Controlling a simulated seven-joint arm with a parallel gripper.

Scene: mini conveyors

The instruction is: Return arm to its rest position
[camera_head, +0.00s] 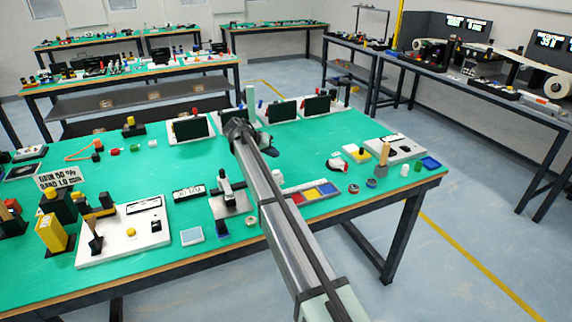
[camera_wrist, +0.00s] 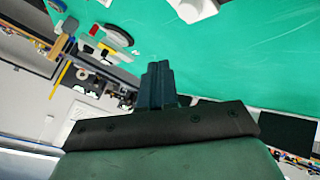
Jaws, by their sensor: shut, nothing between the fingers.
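My gripper (camera_wrist: 157,68) shows in the wrist view with its two dark fingers pressed together and nothing between them. The fingers point toward the green table (camera_wrist: 255,50), which fills the upper part of that tilted view. In the head view my arm reaches from the bottom right up over the middle of the green workbench (camera_head: 300,150). The arm's dark far end is in front of the row of small black screens. I cannot clearly make out the fingers in the head view.
A white control panel (camera_head: 120,238) with a joystick and a yellow box (camera_head: 51,233) stand at the left. A tray of coloured tiles (camera_head: 322,191) and a small white device (camera_head: 229,200) lie beside my arm. Black screens (camera_head: 282,111) stand behind. Bare green surface shows left of the arm.

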